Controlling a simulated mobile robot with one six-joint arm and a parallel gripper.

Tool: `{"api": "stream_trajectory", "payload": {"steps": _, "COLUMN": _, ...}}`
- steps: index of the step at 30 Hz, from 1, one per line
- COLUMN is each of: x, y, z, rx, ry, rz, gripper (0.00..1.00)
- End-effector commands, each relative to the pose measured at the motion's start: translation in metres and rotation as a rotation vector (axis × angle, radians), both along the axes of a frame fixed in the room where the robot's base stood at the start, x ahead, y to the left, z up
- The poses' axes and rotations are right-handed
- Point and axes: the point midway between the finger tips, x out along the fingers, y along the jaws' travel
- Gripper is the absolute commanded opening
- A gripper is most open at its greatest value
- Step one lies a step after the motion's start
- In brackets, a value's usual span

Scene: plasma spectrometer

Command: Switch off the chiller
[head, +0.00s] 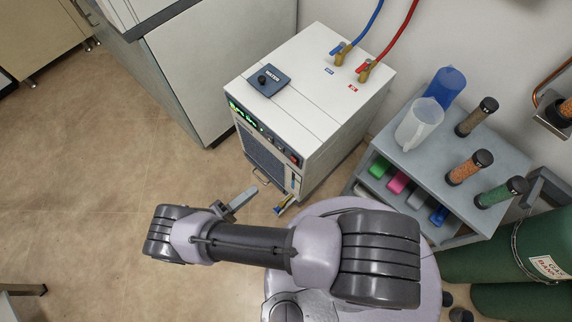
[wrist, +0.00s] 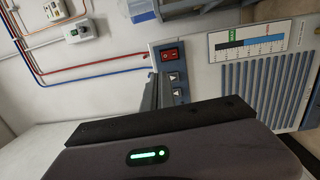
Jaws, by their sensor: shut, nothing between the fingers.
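The chiller (head: 310,85) is a white box with a dark WATER lid on top. Its front panel has a lit green display (head: 243,113) and a small red switch (head: 294,158). In the wrist view the red rocker switch (wrist: 170,55) is at centre, beside two arrow buttons (wrist: 175,77), a level gauge (wrist: 248,42) and a blue grille (wrist: 268,85). My gripper (head: 247,197) is shut and empty, in front of the chiller's lower front in the head view. Its fingers also show in the wrist view (wrist: 161,80), just below and left of the switch; contact cannot be told.
A grey cart (head: 440,150) with jugs, capped columns and coloured bins stands right of the chiller. Green gas cylinders (head: 500,262) are at lower right. Blue and red hoses (head: 402,35) rise from the chiller top.

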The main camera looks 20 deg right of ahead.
Motion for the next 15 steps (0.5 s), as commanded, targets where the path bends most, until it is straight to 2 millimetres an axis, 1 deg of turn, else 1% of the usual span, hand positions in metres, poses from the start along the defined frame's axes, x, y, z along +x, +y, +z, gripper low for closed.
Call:
{"api": "stream_trajectory", "payload": {"steps": 1, "x": -0.006, "y": -0.004, "z": -0.012, "rx": -0.024, "ry": -0.018, "rz": 0.036, "gripper": 0.00}}
{"api": "stream_trajectory", "payload": {"steps": 4, "x": -0.012, "y": -0.009, "z": -0.025, "rx": -0.049, "ry": -0.049, "rz": 0.084, "gripper": 0.00}}
{"api": "stream_trajectory", "payload": {"steps": 7, "x": -0.014, "y": -0.010, "z": -0.028, "rx": -0.055, "ry": -0.058, "rz": 0.096, "gripper": 0.00}}
{"api": "stream_trajectory", "payload": {"steps": 15, "x": -0.013, "y": -0.012, "z": -0.027, "rx": -0.056, "ry": -0.056, "rz": 0.093, "gripper": 0.00}}
